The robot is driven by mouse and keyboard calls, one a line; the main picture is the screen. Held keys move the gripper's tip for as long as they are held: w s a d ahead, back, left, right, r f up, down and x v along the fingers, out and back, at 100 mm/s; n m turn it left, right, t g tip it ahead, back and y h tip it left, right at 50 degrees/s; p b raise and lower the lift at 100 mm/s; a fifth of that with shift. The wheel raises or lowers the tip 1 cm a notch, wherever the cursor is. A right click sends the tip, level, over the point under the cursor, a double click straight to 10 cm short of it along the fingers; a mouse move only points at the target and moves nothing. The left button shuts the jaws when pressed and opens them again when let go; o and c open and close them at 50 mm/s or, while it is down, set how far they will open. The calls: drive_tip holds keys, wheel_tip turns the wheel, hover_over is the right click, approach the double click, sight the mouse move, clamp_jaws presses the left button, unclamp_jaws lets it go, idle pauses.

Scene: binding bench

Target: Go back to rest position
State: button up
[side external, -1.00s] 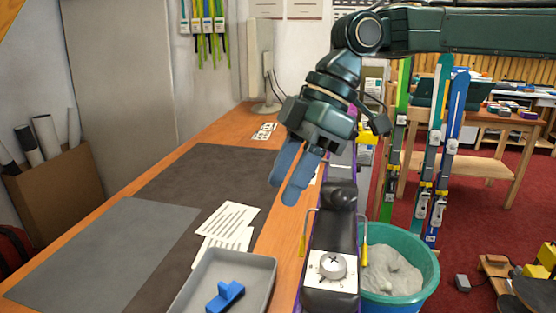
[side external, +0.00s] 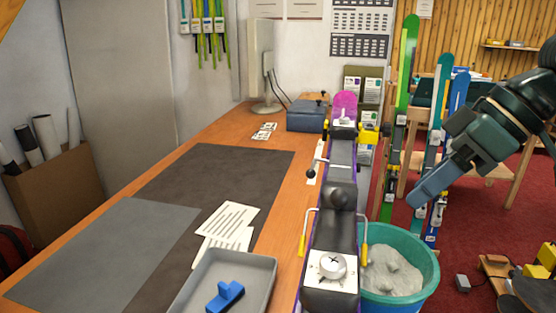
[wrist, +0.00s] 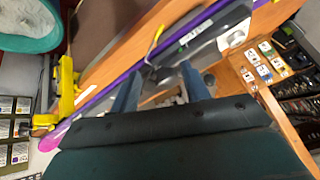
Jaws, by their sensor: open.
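My gripper (side external: 424,196) is at the right of the side external view, in front of the upright skis and above the red floor. It is empty and clear of the bench. In that view its fingers overlap, so the gap does not show. In the wrist view the two blue fingers (wrist: 157,92) stand apart with nothing held between them. Below and beyond them in that view runs a ski with a purple edge (wrist: 118,84).
A ski (side external: 343,160) lies clamped along the bench edge with a dial device (side external: 331,268). A teal bucket (side external: 427,283) stands beside it. A grey tray (side external: 262,277) holds a blue part (side external: 225,297). Upright skis (side external: 397,130) stand behind my gripper.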

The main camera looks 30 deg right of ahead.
drive_tip(key=s+d+f+m+h, duration=0.2)
drive_tip(key=s+d+f, duration=0.1)
drive_tip(key=d, duration=0.3)
drive_tip(key=s+d+f+m+h, duration=0.1)
drive_tip(key=s+d+f+h, duration=0.1)
drive_tip(key=s+d+f, duration=0.2)
drive_tip(key=d, duration=0.2)
drive_tip(key=shift+s+d+f+m, duration=0.2)
drive_tip(key=shift+d+f+m, duration=0.1)
drive_tip(key=shift+f+m, duration=0.1)
